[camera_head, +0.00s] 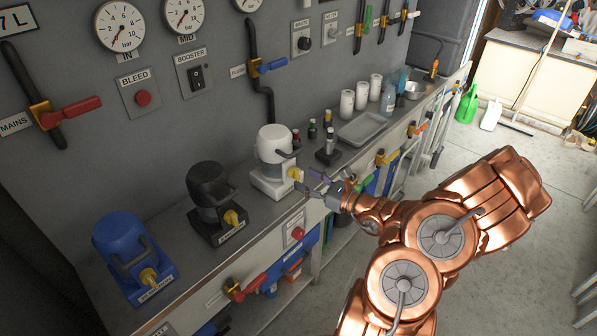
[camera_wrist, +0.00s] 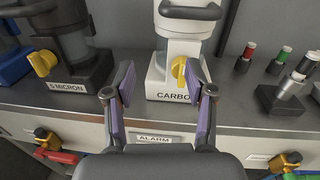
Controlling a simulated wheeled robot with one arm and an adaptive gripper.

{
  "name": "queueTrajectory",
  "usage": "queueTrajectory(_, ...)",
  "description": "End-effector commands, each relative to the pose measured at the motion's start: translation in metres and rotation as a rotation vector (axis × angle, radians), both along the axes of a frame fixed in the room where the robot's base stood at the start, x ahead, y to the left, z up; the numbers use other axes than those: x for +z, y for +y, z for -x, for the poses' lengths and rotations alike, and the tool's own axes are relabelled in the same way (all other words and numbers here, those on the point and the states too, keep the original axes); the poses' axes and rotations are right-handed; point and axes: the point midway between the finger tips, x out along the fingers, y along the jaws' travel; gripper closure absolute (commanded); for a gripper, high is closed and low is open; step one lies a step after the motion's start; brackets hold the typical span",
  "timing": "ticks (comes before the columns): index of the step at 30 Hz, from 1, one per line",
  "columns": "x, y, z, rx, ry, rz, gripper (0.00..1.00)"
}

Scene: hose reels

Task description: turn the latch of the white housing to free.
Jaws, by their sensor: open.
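The white housing (camera_head: 276,160) stands on the bench between the black housing and some small bottles. Its base carries a label reading "CARBO…" in the wrist view, partly hidden by a finger. Its yellow latch (camera_head: 295,173) is on the front of the base. In the wrist view the latch (camera_wrist: 179,70) stands roughly upright, just left of the right fingertip. My gripper (camera_head: 318,184) is open and empty in front of the white housing. In the wrist view its purple-sided fingers (camera_wrist: 161,80) are spread, with the latch between them, nearer the right one. I cannot tell whether they touch it.
The black housing (camera_head: 209,196) labelled "5 MICRON" and the blue housing (camera_head: 126,254) stand to the left. Small bottles and a stand (camera_head: 327,156) are close on the right. An ALARM plate (camera_wrist: 154,139) and coloured valve handles line the bench front below.

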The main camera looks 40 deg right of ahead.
Motion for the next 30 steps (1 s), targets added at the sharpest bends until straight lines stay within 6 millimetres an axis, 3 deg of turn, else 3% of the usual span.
queueTrajectory(3,-0.014,-0.023,0.005,-0.071,0.017,-0.045,0.45)
queueTrajectory(6,-0.017,-0.030,0.006,-0.094,0.023,-0.057,0.45)
queueTrajectory(30,-0.018,-0.013,-0.064,-0.094,0.024,-0.057,0.45)
